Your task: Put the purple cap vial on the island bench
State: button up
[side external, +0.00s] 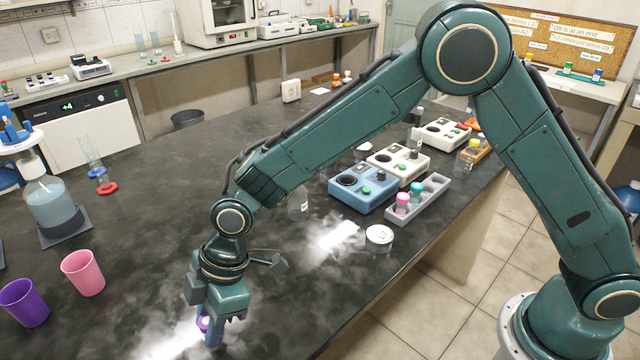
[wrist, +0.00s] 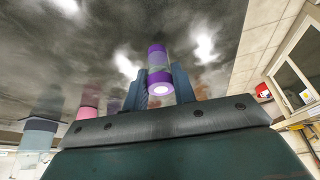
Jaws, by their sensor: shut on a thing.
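The purple cap vial (wrist: 157,56) is between my gripper's fingers in the wrist view, with its pale round end toward the camera. In the side view a little of its purple (side external: 203,323) shows at the fingers, and the rest is hidden. My gripper (side external: 212,332) is shut on the vial and points down, low over the front of the island bench (side external: 150,215). The dark bench top lies behind the vial in the wrist view. I cannot tell whether the vial touches the bench.
A purple cup (side external: 24,303) and a pink cup (side external: 83,273) stand left of my gripper. A grey rack (side external: 432,190) with vials, a blue device (side external: 360,195) and a white round dish (side external: 379,238) are to the right. The bench around my gripper looks clear.

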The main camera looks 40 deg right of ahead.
jog(key=shift+f, duration=0.7)
jog(key=shift+f, duration=0.15)
jog(key=o, duration=1)
jog(key=v, duration=1.2)
jog(key=shift+s, duration=0.1)
